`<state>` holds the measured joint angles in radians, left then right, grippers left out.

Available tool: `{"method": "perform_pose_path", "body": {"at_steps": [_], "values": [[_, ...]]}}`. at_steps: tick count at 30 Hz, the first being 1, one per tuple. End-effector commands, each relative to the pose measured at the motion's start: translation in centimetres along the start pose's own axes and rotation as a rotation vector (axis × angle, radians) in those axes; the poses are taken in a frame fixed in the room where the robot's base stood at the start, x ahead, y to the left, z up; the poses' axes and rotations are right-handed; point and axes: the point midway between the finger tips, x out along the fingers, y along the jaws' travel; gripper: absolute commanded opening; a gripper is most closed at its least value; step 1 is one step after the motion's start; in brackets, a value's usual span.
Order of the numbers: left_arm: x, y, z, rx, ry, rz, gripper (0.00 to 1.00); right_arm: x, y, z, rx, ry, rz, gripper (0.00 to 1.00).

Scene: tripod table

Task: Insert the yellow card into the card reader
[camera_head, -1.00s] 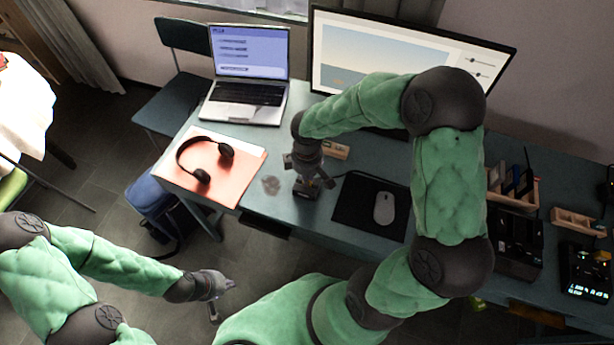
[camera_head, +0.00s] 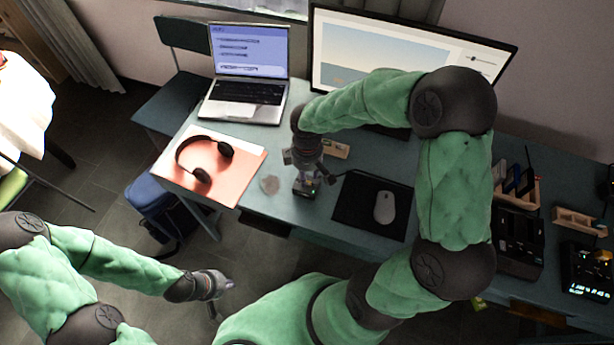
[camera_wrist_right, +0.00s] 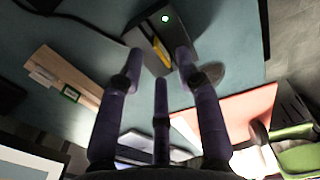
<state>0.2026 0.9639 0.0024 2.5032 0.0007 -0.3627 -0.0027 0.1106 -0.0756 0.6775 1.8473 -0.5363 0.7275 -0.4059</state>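The card reader (camera_head: 304,190) is a small dark box on the desk, left of the mouse pad. In the right wrist view the reader (camera_wrist_right: 181,31) shows a lit green light. The yellow card (camera_wrist_right: 160,50) shows there as a narrow yellow strip standing in the reader's slot; how deep it sits I cannot tell. My right gripper (camera_head: 313,175) is above the reader. Its fingers (camera_wrist_right: 160,58) are spread on either side of the card, with gaps, holding nothing. My left gripper (camera_head: 217,299) hangs off the desk's front edge; its fingers are too small to read.
A wooden block (camera_head: 335,149) lies behind the reader; in the wrist view it bears a green-edged piece. A mouse (camera_head: 384,208) on a black pad (camera_head: 355,212) is to the right. Headphones (camera_head: 200,172) and a laptop (camera_head: 247,92) are left, a monitor (camera_head: 390,60) behind.

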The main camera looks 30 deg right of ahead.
Motion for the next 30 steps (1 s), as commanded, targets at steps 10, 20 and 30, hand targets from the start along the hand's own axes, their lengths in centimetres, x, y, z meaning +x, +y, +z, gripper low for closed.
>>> {"method": "perform_pose_path", "body": {"at_steps": [10, 20, 30], "values": [[0.0, 0.0, 0.0, 0.0, 0.0, 0.0, 0.0, -7.0, 0.1, -0.1, 0.0, 0.004, 0.003, 0.35], [0.0, 0.0, 0.0, 0.0, 0.0, 0.0, 0.0, -9.7, 0.0, 0.0, -0.001, 0.001, 0.0, 0.35], [0.0, 0.0, 0.0, 0.0, 0.0, 0.0, 0.0, -9.7, 0.0, 0.0, 0.0, 0.001, 0.0, 0.35]]}}
